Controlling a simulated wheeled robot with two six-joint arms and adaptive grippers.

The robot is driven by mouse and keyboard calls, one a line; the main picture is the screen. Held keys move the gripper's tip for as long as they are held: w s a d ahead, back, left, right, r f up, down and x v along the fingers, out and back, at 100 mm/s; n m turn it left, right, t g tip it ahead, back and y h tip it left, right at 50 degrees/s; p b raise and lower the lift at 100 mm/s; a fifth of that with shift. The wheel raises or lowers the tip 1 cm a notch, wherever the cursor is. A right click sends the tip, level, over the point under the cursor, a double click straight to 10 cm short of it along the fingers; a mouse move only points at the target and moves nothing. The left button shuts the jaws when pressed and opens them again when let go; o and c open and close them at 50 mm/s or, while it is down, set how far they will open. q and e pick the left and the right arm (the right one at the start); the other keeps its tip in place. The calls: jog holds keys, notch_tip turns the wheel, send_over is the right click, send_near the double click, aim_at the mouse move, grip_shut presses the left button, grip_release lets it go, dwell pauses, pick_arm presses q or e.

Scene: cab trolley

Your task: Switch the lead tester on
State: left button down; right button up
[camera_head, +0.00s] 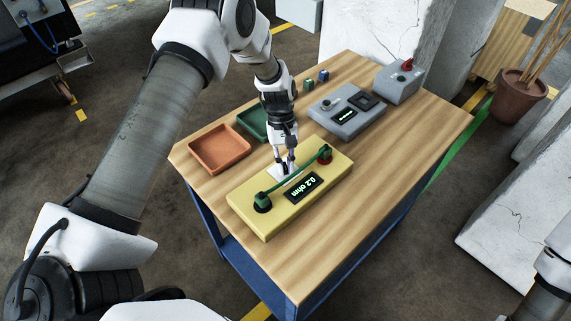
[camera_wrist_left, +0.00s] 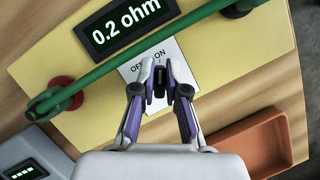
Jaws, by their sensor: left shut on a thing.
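The lead tester (camera_head: 240,206) is a yellow box on the wooden trolley top. Its lit display (camera_head: 302,187) reads 0.2 ohm, also readable in the left wrist view (camera_wrist_left: 125,22). A green lead (camera_wrist_left: 140,56) spans from the black terminal (camera_head: 262,204) to the red terminal (camera_head: 325,158). My left gripper (camera_wrist_left: 160,84) is shut on the small dark switch (camera_wrist_left: 159,78) at the white OFF/ON label (camera_wrist_left: 180,62). The fingers hide part of the switch, so I cannot tell its position. My right gripper is not in view.
An orange tray (camera_head: 218,169) and a green tray (camera_head: 247,137) lie left of the tester. A grey device (camera_head: 345,128) and a grey box with a red knob (camera_head: 398,98) stand behind. The trolley's right front top is clear.

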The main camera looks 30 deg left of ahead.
pick_arm(q)
jog(key=c, duration=1.2)
grip_release()
jog(key=shift+s+f, duration=0.1)
jog(key=v, duration=1.2)
jog(key=shift+d, duration=0.1)
